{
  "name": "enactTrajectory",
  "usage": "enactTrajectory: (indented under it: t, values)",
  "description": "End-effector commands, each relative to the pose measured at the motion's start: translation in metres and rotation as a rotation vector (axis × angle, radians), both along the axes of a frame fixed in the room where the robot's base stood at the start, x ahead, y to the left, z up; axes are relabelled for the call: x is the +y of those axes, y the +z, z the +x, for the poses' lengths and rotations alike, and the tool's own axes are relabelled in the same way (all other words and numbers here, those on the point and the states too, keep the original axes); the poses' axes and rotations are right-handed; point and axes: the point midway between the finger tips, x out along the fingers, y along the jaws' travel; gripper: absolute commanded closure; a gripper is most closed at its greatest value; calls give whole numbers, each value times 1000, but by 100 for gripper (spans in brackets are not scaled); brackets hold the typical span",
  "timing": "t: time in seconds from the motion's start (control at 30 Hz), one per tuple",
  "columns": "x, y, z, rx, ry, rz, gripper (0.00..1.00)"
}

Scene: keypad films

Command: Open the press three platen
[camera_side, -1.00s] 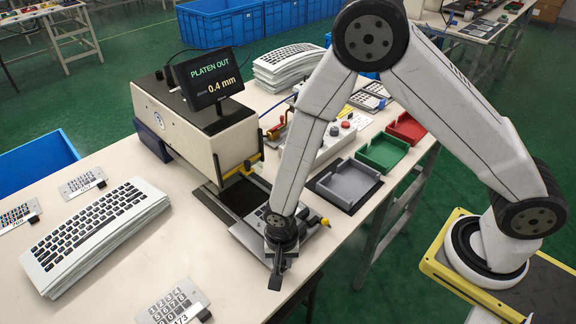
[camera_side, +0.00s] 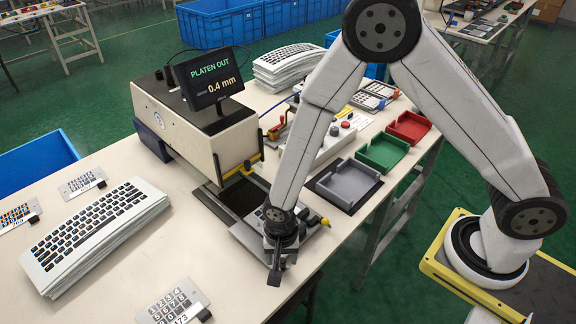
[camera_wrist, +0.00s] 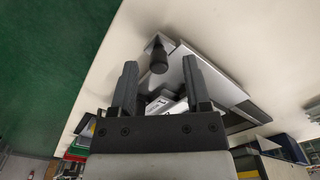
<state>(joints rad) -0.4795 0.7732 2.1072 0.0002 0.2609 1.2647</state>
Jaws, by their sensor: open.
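The press (camera_side: 200,115) stands on the table with a cream body. Its screen (camera_side: 208,77) reads PLATEN OUT and 0.4 mm. The metal platen (camera_side: 250,238) sticks out of the press toward the table's front edge, partly hidden by my arm. In the wrist view the platen (camera_wrist: 215,82) has a dark round knob (camera_wrist: 159,60) at its near end. My gripper (camera_side: 277,268) points down at the platen's front end. In the wrist view my gripper (camera_wrist: 158,85) has its fingers apart, with the knob showing between and beyond them. I cannot tell whether it touches anything.
Grey (camera_side: 348,184), green (camera_side: 383,152) and red (camera_side: 408,127) trays stand right of the platen. A stack of keypad films (camera_side: 95,235) lies at left, and a numbered keypad (camera_side: 172,305) lies at the front. Bare table lies left of my gripper.

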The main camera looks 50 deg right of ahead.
Motion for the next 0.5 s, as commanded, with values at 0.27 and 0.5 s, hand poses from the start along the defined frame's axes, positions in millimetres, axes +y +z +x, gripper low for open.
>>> enactTrajectory:
  t: [0.27, 0.5]
  values:
    - [0, 30, 0, -3, 0, 1, 39]
    - [0, 53, 0, -3, 0, 1, 39]
